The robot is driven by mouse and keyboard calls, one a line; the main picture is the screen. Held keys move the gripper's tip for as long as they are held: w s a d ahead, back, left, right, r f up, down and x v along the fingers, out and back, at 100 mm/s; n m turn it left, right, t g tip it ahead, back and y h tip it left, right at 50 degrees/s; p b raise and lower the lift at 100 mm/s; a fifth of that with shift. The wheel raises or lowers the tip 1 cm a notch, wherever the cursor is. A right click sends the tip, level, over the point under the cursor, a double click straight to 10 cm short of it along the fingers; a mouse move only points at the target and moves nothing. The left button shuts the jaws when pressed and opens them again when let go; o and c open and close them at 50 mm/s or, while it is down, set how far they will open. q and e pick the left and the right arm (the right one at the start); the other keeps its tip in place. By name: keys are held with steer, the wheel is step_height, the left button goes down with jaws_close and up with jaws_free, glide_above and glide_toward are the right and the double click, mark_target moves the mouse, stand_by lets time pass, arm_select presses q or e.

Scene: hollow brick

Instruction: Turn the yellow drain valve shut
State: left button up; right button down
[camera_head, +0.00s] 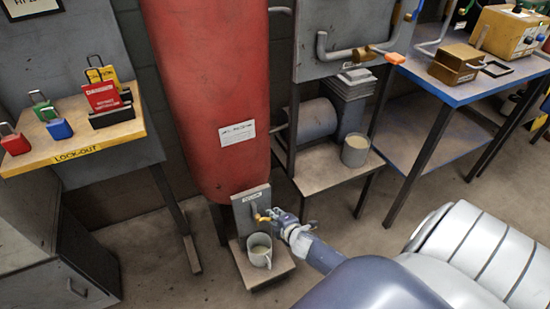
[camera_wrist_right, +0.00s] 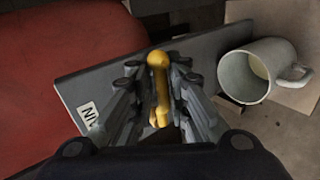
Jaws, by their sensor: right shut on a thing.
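The yellow drain valve handle (camera_head: 262,218) is on a grey plate (camera_head: 243,208) at the foot of the red tank (camera_head: 210,95). In the right wrist view the handle (camera_wrist_right: 158,85) stands between the two fingers of my right gripper (camera_wrist_right: 160,100), which is shut on it. In the head view my right gripper (camera_head: 280,220) reaches the handle from the right and hides part of it. A grey mug (camera_head: 260,252) with pale liquid stands below the valve. It also shows in the right wrist view (camera_wrist_right: 245,78). My left gripper is not in view.
The mug stands on a low stand (camera_head: 284,270), close to my right gripper. A lockout shelf (camera_head: 90,150) with several padlocks is at the left. A second mug (camera_head: 355,150) is on a low shelf at the right. A blue-edged bench (camera_head: 450,95) stands beyond.

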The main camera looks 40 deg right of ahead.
steer(key=shift+s+f, duration=0.2)
steer(key=c, duration=1.7)
jaws_free()
steer(key=shift+w+r, duration=0.1)
steer(key=v, duration=1.2)
